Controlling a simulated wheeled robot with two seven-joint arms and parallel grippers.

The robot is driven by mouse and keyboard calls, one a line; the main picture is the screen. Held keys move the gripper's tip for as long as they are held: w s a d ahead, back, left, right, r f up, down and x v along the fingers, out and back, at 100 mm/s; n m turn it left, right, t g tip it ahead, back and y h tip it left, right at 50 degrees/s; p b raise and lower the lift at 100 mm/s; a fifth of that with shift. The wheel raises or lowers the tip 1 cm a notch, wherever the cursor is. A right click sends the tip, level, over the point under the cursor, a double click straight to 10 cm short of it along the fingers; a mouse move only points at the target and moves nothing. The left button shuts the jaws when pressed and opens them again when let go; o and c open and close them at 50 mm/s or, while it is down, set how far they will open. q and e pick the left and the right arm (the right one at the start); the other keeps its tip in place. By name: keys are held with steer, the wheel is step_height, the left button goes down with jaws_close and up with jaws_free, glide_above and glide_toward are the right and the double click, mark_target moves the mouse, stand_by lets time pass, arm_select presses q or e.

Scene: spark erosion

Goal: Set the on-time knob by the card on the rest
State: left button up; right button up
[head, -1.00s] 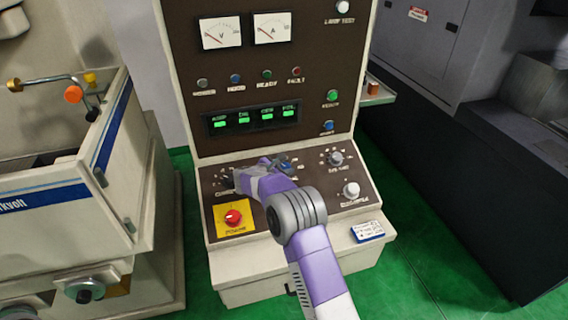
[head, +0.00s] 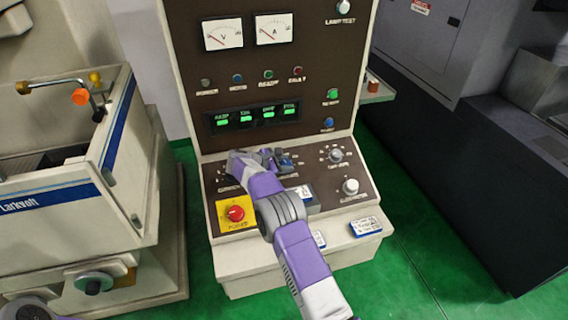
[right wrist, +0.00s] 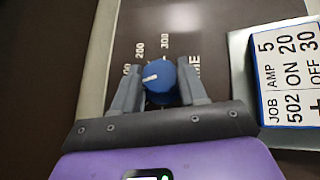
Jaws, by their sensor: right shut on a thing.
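The card (right wrist: 289,75) stands to the right, reading JOB 502, AMP 5, ON 20, OFF 30. It also shows in the head view (head: 305,192), just right of my forearm. My left gripper is not in view.
A red button on a yellow plate (head: 236,213) is left of my arm. Two more knobs, grey (head: 336,155) and white (head: 350,187), are on the right. Another card (head: 366,226) lies on the front ledge. A machine tank (head: 70,190) stands at left.

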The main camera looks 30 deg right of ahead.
steer(key=shift+a+f, duration=0.15)
steer(key=shift+f, duration=0.1)
steer(key=o, duration=1)
steer(key=shift+c, duration=0.2)
steer(key=shift+o, duration=0.5)
steer(key=shift+r, duration=0.1)
steer(key=v, duration=0.7)
steer(key=shift+a+r+b, duration=0.15)
steer(key=shift+b, duration=0.15)
